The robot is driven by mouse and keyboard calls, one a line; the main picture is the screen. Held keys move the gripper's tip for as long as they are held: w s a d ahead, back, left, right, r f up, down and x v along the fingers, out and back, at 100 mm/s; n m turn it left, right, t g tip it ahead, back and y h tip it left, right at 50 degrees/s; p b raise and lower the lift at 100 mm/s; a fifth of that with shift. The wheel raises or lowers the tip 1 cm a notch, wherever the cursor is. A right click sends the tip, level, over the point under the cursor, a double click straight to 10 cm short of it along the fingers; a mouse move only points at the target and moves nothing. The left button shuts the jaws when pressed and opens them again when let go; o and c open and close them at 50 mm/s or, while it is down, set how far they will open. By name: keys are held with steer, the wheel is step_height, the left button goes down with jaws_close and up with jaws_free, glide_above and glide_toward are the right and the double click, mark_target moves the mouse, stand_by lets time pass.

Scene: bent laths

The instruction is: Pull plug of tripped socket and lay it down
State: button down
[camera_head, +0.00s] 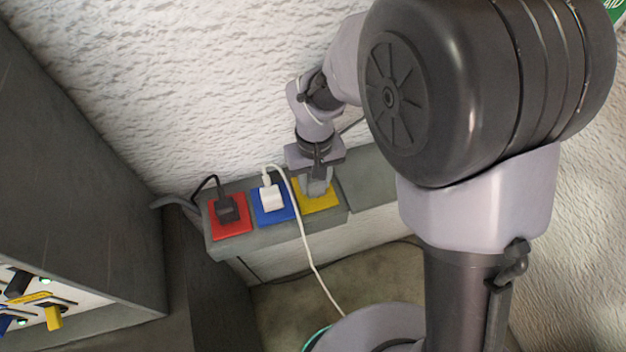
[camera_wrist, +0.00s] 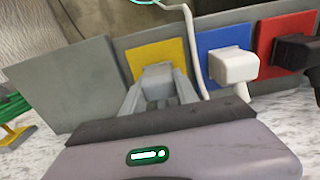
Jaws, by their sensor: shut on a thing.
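A socket strip carries a red plate (camera_head: 231,231), a blue plate (camera_head: 285,213) and a yellow plate (camera_head: 327,203). A black plug (camera_head: 227,208) is on the red plate and a white plug (camera_head: 271,197) on the blue one; both also show in the wrist view (camera_wrist: 292,50) (camera_wrist: 235,66). My gripper (camera_head: 317,182) is at the yellow plate. In the wrist view its fingers (camera_wrist: 158,88) are shut on a grey plug (camera_wrist: 157,72) against the yellow plate (camera_wrist: 143,54). Whether this plug is fully seated cannot be told.
A switch panel (camera_head: 85,304) with coloured levers and green lights is at lower left; its yellow lever (camera_head: 54,318) hangs down. A white cable (camera_head: 308,250) runs from the white plug across the strip front. A bare grey surface (camera_head: 368,181) lies right of the yellow plate.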

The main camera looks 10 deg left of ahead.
steer(key=shift+r+p, duration=2.1)
steer(key=shift+r, duration=0.7)
